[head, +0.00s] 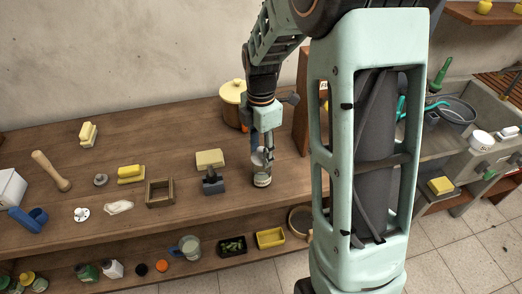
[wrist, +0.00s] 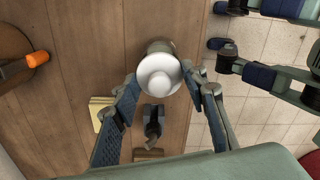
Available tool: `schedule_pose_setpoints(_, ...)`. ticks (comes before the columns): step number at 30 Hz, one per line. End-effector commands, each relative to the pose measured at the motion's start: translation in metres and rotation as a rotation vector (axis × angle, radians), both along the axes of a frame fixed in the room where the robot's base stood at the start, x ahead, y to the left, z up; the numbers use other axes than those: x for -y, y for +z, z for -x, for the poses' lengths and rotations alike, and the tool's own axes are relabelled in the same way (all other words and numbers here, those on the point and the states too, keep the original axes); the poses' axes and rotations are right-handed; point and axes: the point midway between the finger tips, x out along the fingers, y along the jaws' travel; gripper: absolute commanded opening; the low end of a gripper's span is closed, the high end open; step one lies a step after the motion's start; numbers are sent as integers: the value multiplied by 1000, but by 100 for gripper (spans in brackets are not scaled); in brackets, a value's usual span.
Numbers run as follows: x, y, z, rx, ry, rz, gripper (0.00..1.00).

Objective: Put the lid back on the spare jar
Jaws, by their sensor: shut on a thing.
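My gripper (head: 263,153) is shut on a pale round lid (wrist: 159,75), with one finger on each side of it in the wrist view. In the head view the lid (head: 257,157) shows small and pale between the fingers. The spare jar (head: 262,180) stands near the front edge of the table, just below the gripper. In the wrist view part of the jar (wrist: 160,46) shows behind the lid, which hides the rest. The lid appears apart from the jar, above it; the exact gap is hard to tell.
A dark grey tool (head: 213,184) and a pale yellow block (head: 209,159) lie left of the jar. A square wooden frame (head: 160,193) lies further left.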

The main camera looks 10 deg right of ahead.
Motion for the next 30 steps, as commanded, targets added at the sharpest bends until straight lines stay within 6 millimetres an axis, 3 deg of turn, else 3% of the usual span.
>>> schedule_pose_setpoints(11, 0, 0, 0, 0, 0, 0, 23)
schedule_pose_setpoints(12, 0, 0, 0, 0, 0, 0, 43)
schedule_pose_setpoints(16, 0, 0, 0, 0, 0, 0, 57)
schedule_pose_setpoints(23, 0, 0, 0, 0, 0, 0, 60)
schedule_pose_setpoints(27, 0, 0, 0, 0, 0, 0, 76)
schedule_pose_setpoints(30, 0, 0, 0, 0, 0, 0, 78)
